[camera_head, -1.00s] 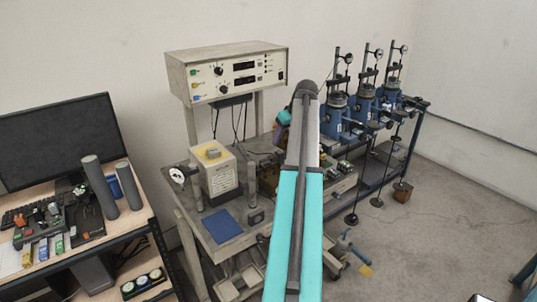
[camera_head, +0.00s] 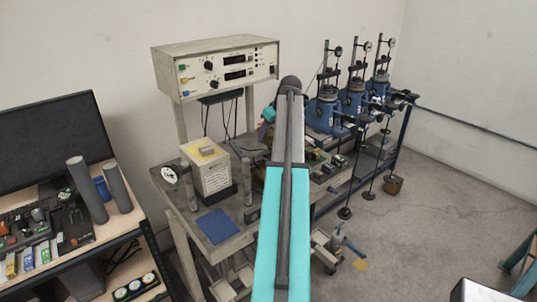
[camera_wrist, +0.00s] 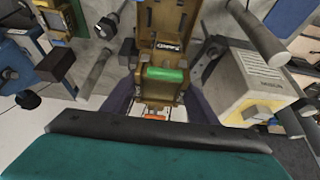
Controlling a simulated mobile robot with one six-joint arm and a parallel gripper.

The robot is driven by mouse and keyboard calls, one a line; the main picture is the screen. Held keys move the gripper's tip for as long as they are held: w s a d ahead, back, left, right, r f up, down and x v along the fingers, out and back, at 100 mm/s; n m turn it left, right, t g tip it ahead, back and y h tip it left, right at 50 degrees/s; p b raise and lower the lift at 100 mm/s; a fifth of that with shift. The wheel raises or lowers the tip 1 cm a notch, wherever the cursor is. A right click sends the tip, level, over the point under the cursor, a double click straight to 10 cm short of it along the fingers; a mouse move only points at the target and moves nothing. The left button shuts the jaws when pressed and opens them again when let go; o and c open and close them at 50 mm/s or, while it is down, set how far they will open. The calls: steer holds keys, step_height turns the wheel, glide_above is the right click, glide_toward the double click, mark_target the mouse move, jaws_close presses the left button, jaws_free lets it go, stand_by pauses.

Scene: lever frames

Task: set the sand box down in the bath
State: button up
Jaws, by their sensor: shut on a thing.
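In the wrist view the dark fingers of my gripper (camera_wrist: 158,98) lie on both sides of a brass-coloured block with a green bar across it, seemingly the sand box (camera_wrist: 150,88). The gripper is shut on it. A brass panel with a dark label (camera_wrist: 166,40) stands just beyond; I cannot tell whether it belongs to the bath, or whether the block touches it. In the head view my teal and grey arm covers the gripper's work area, so the sand box and bath are hidden there.
A cream block with a yellow top (camera_head: 207,168) stands on the bench beside a blue mat (camera_head: 217,226), close to the right in the wrist view (camera_wrist: 258,85). Upright grey posts (camera_head: 190,188) stand nearby. A control box (camera_head: 215,68) overhangs the back. Blue machines (camera_head: 352,100) stand to the right.

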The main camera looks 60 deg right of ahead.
step_height(320, 180, down, 8)
steer(key=b, duration=0.7)
steer(key=shift+b, duration=0.35)
steer(key=shift+f, duration=0.3)
